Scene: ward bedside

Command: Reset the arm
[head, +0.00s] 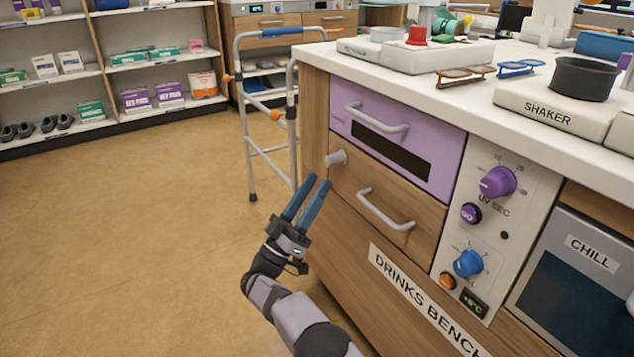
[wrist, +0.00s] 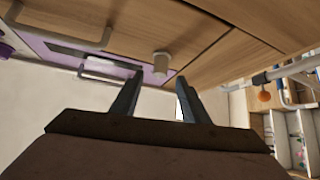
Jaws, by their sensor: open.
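My gripper (head: 308,198) has two blue-grey fingers and is open, with nothing between them. In the head view it points up beside the left corner of the drinks bench (head: 345,253), left of the wooden drawer's handle (head: 384,210) and below a round grey knob (head: 337,158). In the wrist view my gripper (wrist: 158,100) is seen from behind, its fingers apart. The knob (wrist: 161,62) shows just beyond the fingertips there. I cannot tell whether any finger touches the bench.
A purple drawer (head: 398,135) with a handle sits above the wooden one. Dials (head: 497,182) and a chill unit (head: 575,275) are to the right. A walking frame (head: 268,115) stands behind the bench's left end. Stocked shelves (head: 120,65) line the back. The floor (head: 130,230) at left is clear.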

